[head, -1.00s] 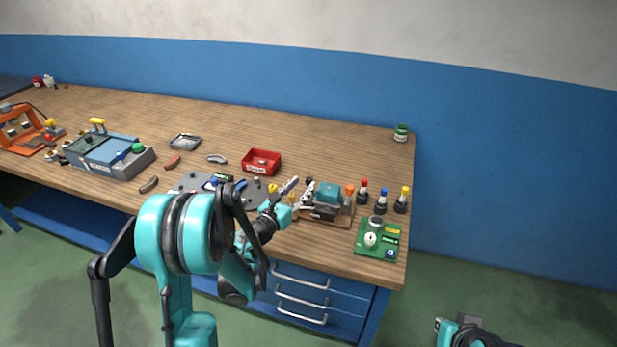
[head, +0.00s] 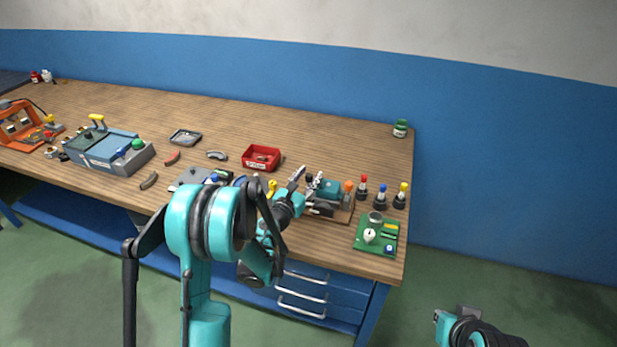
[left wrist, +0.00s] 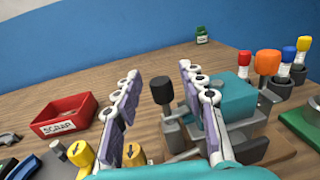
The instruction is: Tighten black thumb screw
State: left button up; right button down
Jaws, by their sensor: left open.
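A black cylindrical knob (left wrist: 162,91), seemingly the black thumb screw, stands upright on a grey stem beside the teal block (left wrist: 233,98) of a small fixture. In the head view the teal block (head: 328,189) sits on a wooden base. My left gripper (left wrist: 158,76) is open, its purple-padded fingers to either side of the knob in the left wrist view. The knob looks farther away than the fingers, and I see no contact. In the head view the left gripper (head: 306,176) is at the fixture's left side. My right gripper (head: 438,317) is low at the right, away from the bench.
An orange knob (left wrist: 267,62) rises beside the teal block. Red, blue and yellow-topped tools (head: 382,196) stand to its right, above a green board (head: 376,235). Yellow knobs (left wrist: 80,154) are close at the left. A red scrap bin (head: 262,158) lies behind.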

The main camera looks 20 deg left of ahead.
pick_arm(q)
grip_shut()
jog(key=shift+a+m+h, duration=0.1)
jog(key=shift+m+h, duration=0.3)
jog(key=shift+h, duration=0.2)
jog(key=shift+m+g+h, duration=0.3)
jog(key=shift+m+h, duration=0.1)
jog(key=shift+h, duration=0.2)
grip_release()
